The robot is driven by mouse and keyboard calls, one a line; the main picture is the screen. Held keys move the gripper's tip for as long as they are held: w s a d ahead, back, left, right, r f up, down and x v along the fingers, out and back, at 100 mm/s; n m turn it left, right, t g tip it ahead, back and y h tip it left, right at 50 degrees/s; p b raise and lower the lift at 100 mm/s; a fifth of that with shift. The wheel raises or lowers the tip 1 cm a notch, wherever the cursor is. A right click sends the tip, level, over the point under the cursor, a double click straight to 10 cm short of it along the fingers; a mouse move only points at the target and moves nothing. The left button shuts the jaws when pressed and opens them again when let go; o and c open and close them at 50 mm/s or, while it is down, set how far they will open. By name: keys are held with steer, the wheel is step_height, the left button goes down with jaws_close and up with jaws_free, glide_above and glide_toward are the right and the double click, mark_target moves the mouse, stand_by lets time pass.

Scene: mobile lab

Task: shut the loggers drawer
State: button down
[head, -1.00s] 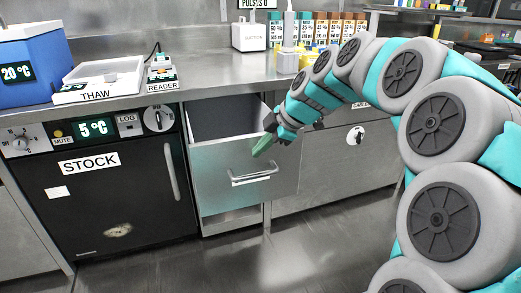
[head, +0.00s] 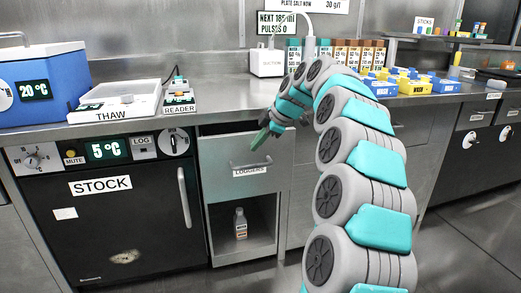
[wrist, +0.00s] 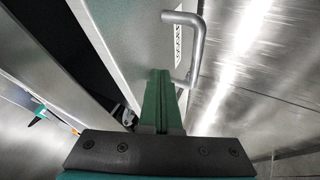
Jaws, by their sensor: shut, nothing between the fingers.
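The loggers drawer (head: 220,160) is a grey metal front with a bar handle and a LOGGERS label, under the counter right of the STOCK unit. It is mostly in; a narrow dark strip shows above its front in the head view. In the wrist view, a dark gap lies beside the front's edge, left of my fingers. Its handle (wrist: 196,45) and part of the label are right of them. My gripper (head: 260,139) is shut and empty, its green fingers (wrist: 159,100) at the upper part of the drawer front. I cannot tell whether they touch it.
An open bay below the drawer holds a small bottle (head: 240,223). The STOCK unit (head: 120,215) stands left. The counter above carries the THAW tray (head: 115,103), the READER (head: 179,100) and several coloured racks. Floor is clear in front of the drawer.

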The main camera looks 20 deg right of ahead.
steer(key=shift+w+p, duration=1.15)
steer(key=shift+w, duration=2.8)
